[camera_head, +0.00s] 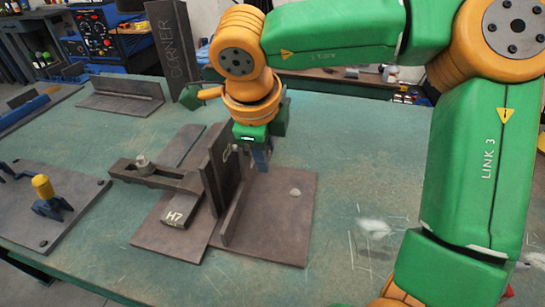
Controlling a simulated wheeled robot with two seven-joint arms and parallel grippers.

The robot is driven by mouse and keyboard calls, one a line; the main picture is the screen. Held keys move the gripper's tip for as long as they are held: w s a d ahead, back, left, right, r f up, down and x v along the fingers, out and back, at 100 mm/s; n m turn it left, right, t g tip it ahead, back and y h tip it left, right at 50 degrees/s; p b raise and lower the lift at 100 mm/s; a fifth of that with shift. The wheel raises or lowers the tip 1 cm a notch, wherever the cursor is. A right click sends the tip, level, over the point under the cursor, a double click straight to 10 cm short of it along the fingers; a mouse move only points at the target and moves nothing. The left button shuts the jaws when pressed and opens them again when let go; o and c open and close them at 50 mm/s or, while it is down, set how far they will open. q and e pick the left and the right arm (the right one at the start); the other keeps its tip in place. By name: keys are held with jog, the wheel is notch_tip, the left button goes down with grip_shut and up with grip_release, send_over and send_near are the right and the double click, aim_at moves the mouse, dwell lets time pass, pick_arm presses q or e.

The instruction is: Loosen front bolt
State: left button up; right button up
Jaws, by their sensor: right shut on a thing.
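My right gripper (262,160) reaches down from above, just right of the upright plates of a dark steel fixture (262,240). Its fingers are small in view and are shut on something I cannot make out. A bolt head or nut (143,161) sits on the clamp bar (165,177) left of the upright plates, apart from the gripper. A small pale part (230,150) shows at the upright plate beside the fingers. I cannot tell which one is the front bolt. A block marked H7 (176,216) lies under the clamp. My left gripper is out of view.
A second plate (45,225) with a blue clamp and yellow knob (42,187) lies at the left. An angle piece (120,97) and a tall plate marked CORNER (172,50) stand at the back. The green table (370,165) is clear right of the fixture.

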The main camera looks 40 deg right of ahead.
jog(key=shift+f+t+h+b, duration=0.2)
jog(key=shift+t+h+b, duration=1)
jog(key=shift+h+b, duration=0.3)
jog(key=shift+t+b, duration=0.3)
jog(key=shift+r+h, duration=0.15)
jog(key=shift+h, duration=0.15)
jog(key=o, duration=0.6)
